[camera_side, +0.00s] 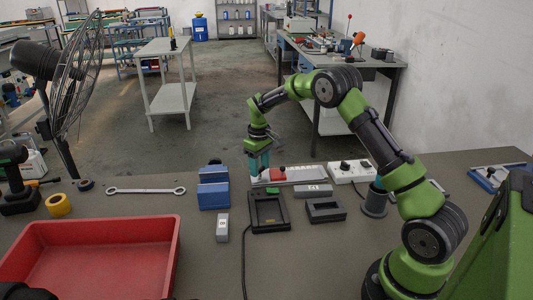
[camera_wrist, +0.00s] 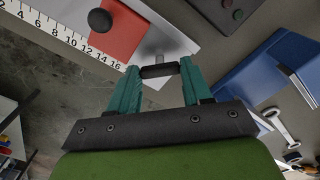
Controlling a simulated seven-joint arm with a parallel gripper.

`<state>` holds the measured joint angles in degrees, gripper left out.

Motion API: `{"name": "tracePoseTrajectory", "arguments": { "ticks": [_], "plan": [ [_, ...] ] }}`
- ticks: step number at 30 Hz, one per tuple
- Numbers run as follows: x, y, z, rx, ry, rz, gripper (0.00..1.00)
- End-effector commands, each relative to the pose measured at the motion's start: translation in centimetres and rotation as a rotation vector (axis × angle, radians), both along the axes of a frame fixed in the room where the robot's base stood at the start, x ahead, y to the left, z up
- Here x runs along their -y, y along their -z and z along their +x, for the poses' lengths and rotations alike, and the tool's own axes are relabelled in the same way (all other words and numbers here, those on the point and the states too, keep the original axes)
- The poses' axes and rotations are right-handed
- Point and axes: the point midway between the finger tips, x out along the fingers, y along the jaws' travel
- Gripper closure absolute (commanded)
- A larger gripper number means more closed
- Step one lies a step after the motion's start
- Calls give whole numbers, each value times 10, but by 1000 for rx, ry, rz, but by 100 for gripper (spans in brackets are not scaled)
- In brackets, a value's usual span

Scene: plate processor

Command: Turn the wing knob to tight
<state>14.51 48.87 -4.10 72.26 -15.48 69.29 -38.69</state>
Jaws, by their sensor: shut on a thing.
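The wing knob (camera_wrist: 158,71) is a dark bar in the wrist view, with a light grey post (camera_wrist: 159,52) beside it. My gripper (camera_wrist: 158,73) has its two teal fingers at either end of this bar and is shut on it. The bar lies roughly level across the wrist picture. In the side view my gripper (camera_side: 259,168) points down at the left end of a light grey device (camera_side: 312,173) and hides the knob. I cannot read any tight mark. The device has a red block with a black round knob (camera_wrist: 100,20) and a numbered scale (camera_wrist: 62,40).
A blue vise-like block (camera_side: 213,188) stands left of my gripper. A black tray-like unit (camera_side: 269,212) is in front, with a grey box (camera_side: 326,210) beside it. A white switch box (camera_side: 352,172) is to the right. A red bin (camera_side: 95,255) and wrench (camera_side: 146,191) lie left.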

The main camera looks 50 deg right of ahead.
Motion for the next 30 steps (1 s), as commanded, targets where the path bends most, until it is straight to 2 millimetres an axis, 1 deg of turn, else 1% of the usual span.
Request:
{"name": "tracePoseTrajectory", "arguments": {
  "ticks": [12,18,24,30],
  "plan": [
    [0,0,0,2,394,-1,82],
    [0,0,0,2,562,-1,82],
    [0,0,0,2,689,-1,82],
    [0,0,0,2,770,0,82]
  ]
}}
